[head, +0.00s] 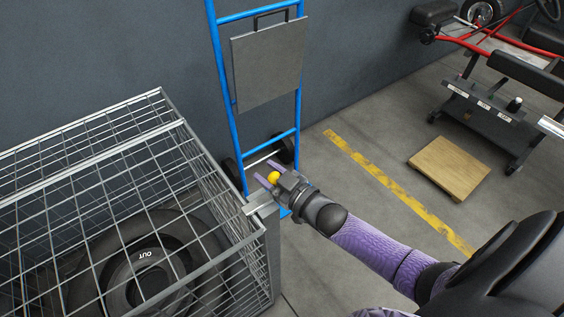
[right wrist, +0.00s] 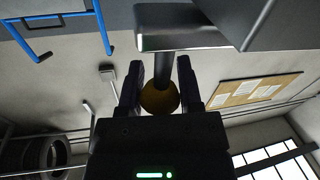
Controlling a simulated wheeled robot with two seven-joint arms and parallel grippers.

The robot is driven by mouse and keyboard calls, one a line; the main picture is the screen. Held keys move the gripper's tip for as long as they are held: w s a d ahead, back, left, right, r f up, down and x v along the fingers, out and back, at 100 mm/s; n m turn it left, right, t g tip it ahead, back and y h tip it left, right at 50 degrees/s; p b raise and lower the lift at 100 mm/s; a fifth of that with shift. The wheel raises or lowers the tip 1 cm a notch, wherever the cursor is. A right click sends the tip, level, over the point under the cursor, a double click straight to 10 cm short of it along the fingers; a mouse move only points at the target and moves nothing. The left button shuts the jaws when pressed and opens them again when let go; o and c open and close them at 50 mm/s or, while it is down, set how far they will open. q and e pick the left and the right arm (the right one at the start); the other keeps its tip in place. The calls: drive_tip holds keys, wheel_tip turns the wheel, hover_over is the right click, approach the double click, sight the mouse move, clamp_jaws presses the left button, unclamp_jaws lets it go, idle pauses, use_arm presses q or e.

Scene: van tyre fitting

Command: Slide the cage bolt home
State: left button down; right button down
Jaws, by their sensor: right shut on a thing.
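The wire cage (head: 120,180) stands at the left in the head view, with a tyre (head: 145,270) marked "OUT" inside it. My right gripper (head: 268,174) is at the cage's upper right corner, shut on the yellow knob (head: 273,178) of the cage bolt. In the right wrist view the knob (right wrist: 160,97) sits between the two fingers, and the dark bolt rod (right wrist: 163,68) runs from it toward a grey metal bracket (right wrist: 190,42). How far the rod goes into the bracket I cannot tell. My left gripper is not in view.
A blue hand truck (head: 232,110) with a grey plate (head: 268,65) stands against the wall behind the cage corner. A wooden board (head: 449,168) lies on the floor at the right, near a wheeled cart (head: 485,115). Floor with a yellow line (head: 400,190) is clear between.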

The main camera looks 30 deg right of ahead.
drive_tip(key=shift+s+a+f, duration=0.1)
drive_tip(key=shift+a, duration=0.3)
drive_tip(key=c, duration=0.6)
unclamp_jaws()
drive_tip(key=o, duration=0.3)
drive_tip(key=shift+a, duration=0.15)
drive_tip(key=shift+o, duration=0.2)
